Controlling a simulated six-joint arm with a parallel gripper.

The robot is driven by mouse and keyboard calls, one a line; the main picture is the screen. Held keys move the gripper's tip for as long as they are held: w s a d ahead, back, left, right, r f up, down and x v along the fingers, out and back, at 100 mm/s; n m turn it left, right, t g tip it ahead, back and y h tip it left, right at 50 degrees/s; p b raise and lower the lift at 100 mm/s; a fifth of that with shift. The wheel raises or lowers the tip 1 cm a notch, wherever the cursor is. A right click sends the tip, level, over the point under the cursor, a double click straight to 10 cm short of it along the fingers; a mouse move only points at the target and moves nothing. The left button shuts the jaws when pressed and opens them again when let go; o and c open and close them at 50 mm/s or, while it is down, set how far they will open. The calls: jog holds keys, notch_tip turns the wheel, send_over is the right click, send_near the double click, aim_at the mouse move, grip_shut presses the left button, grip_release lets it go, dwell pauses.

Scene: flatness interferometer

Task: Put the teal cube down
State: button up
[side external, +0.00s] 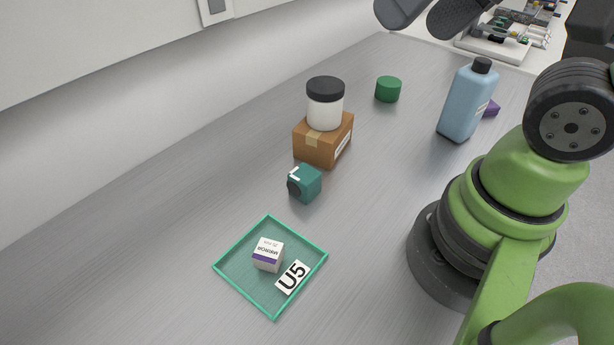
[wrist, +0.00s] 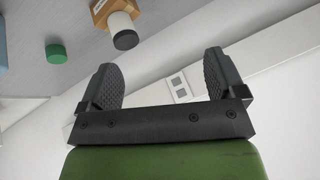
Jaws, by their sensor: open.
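The teal cube (side external: 308,186) rests on the grey table in the side external view, just in front of a cardboard box. It has a white mark and a dark round patch on its left face. I cannot tell whether it touches the box. My gripper (wrist: 164,82) is open and empty in the wrist view, its two dark ribbed fingers wide apart with wall behind them. Its fingers also show at the top edge of the side external view, up and away from the cube. The cube does not show in the wrist view.
A white jar (side external: 324,113) with a black lid stands on the cardboard box (side external: 313,148). A green cylinder (side external: 388,90), a blue bottle (side external: 462,104) and a purple object (side external: 491,109) stand farther back. A green-rimmed tray (side external: 243,295) holds a small white-and-purple box (side external: 268,254) and a U5 label.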

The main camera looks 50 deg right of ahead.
jog(key=w+a+f+n+g+h, duration=0.2)
jog(key=w+f+n+g+h, duration=0.1)
jog(key=w+f+n+g, duration=0.3)
jog(key=n+t+h, duration=0.5)
jog(key=n+h, duration=0.6)
jog(key=n, duration=0.8)
send_near(303, 179)
jog(key=shift+w+d, duration=0.35)
jog(key=shift+d, duration=0.35)
jog(key=shift+w+d+f+n+h, duration=0.1)
jog(key=shift+f+n+h, duration=0.2)
jog(key=x, duration=0.4)
jog(key=shift+d, duration=0.1)
jog(key=shift+f+x, duration=0.15)
jog(key=shift+x, duration=1.2)
jog(key=shift+f+x, duration=0.2)
jog(key=shift+x, duration=1.1)
jog(key=c, duration=1.2)
